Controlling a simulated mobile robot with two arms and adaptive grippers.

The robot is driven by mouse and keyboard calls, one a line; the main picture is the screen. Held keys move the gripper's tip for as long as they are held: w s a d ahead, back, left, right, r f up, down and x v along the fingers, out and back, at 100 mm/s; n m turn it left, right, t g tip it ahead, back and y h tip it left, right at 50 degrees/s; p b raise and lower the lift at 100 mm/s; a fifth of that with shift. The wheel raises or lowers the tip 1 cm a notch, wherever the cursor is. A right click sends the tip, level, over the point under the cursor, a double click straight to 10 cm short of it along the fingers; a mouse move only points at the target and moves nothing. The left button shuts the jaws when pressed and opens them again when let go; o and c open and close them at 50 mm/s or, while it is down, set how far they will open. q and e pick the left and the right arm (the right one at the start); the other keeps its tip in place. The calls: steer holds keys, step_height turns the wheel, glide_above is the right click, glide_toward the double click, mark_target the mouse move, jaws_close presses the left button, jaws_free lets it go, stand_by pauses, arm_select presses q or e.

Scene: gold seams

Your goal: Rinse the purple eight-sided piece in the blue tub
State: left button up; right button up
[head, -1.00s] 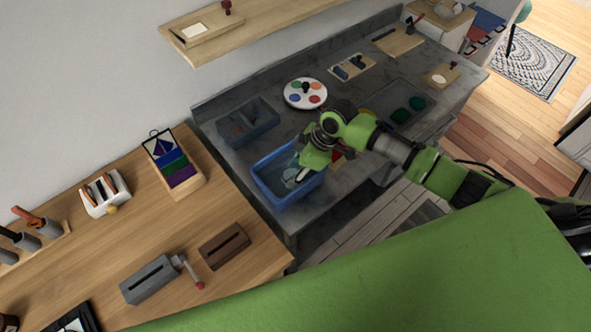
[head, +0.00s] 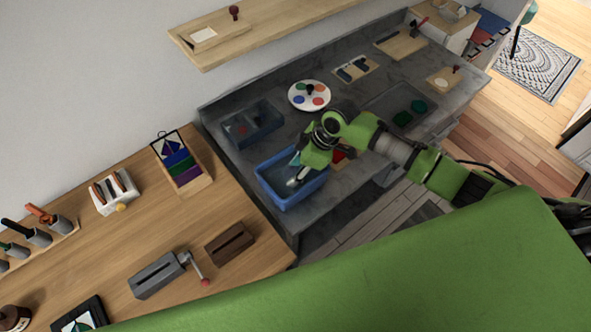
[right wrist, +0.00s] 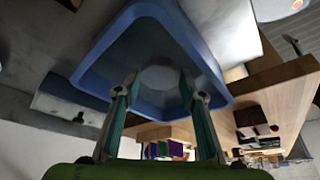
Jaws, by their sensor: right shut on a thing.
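The blue tub (head: 283,204) stands on the grey counter near its front left corner, with greyish water in it. It fills the upper middle of the right wrist view (right wrist: 100,70). My right gripper (head: 292,182) reaches down into the tub from the right. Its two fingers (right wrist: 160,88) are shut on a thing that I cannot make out. A pale round shape (right wrist: 160,78) shows beyond the fingers, inside the tub; I cannot tell what it is. No purple eight-sided piece can be picked out. My left gripper is not in view.
A dark divided bin (head: 253,126) and a white palette (head: 309,96) stand behind the tub. A sunken basin (head: 385,105) with green items lies to the right. The wooden table (head: 110,240) at left holds a slotted rack (head: 182,163) of coloured pieces.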

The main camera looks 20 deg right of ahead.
steer(key=shift+r+p, duration=2.9)
steer(key=shift+r, duration=0.45)
step_height(320, 180, up, 3)
steer(key=shift+f+p, duration=0.2)
steer(key=shift+p, duration=0.8)
